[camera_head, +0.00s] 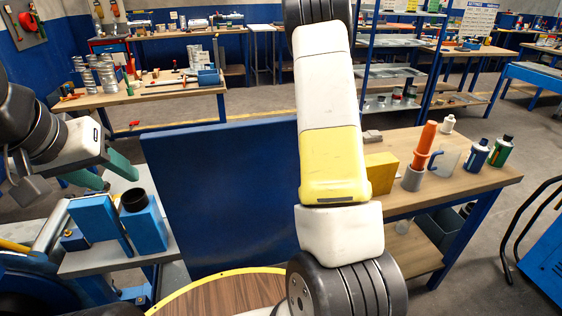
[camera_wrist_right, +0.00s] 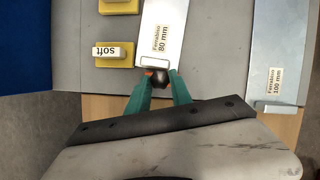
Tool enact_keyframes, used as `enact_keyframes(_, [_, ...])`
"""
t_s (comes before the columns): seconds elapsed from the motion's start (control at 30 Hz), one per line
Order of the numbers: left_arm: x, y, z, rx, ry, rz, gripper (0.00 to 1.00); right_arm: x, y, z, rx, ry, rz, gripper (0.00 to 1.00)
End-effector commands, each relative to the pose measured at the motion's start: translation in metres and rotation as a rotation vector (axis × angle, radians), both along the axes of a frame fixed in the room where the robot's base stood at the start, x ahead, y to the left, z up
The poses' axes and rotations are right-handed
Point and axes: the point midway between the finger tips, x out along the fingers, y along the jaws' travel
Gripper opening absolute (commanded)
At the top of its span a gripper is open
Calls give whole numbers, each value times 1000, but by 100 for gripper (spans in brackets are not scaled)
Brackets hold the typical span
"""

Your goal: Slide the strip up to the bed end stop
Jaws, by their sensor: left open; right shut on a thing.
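A pale metal strip (camera_wrist_right: 178,22) labelled "80 mm" lies on a grey surface at the top middle of the right wrist view. My right gripper (camera_wrist_right: 160,79) has its green fingers shut on a small dark knob (camera_wrist_right: 158,80) at the strip's near end. Whether the knob is fixed to the strip is unclear. A second pale strip (camera_wrist_right: 277,50) labelled "100 mm" lies apart to the right. In the head view my left gripper (camera_head: 105,174) is open and empty above the blue blocks at left. I cannot pick out the bed end stop.
Two yellow blocks lie left of the strip; one (camera_wrist_right: 115,62) has a "soft" label. In the head view a large blue panel (camera_head: 225,190) stands mid-picture, partly behind my right arm. A wooden bench (camera_head: 450,185) with bottles is at right. Blue blocks (camera_head: 98,222) stand below my left gripper.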

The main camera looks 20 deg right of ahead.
Motion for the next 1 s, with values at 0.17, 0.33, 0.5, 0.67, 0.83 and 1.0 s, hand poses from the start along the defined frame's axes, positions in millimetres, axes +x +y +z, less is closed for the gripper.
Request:
enact_keyframes(0.17, [0,0,0,0,0,0,48,1,0,1,0,-2,-1,0])
enact_keyframes(0.33, [0,0,0,0,0,0,48,1,0,1,0,-2,0,0])
enact_keyframes(0.5, [0,0,0,0,0,0,48,1,0,1,0,-2,0,0])
enact_keyframes(0.67, [0,0,0,0,0,0,48,1,6,1,2,-3,1,0])
enact_keyframes(0.83, [0,0,0,0,0,0,48,2,14,1,3,-3,0,0])
enact_keyframes(1.0, [0,0,0,0,0,0,48,2,15,1,5,-3,1,32])
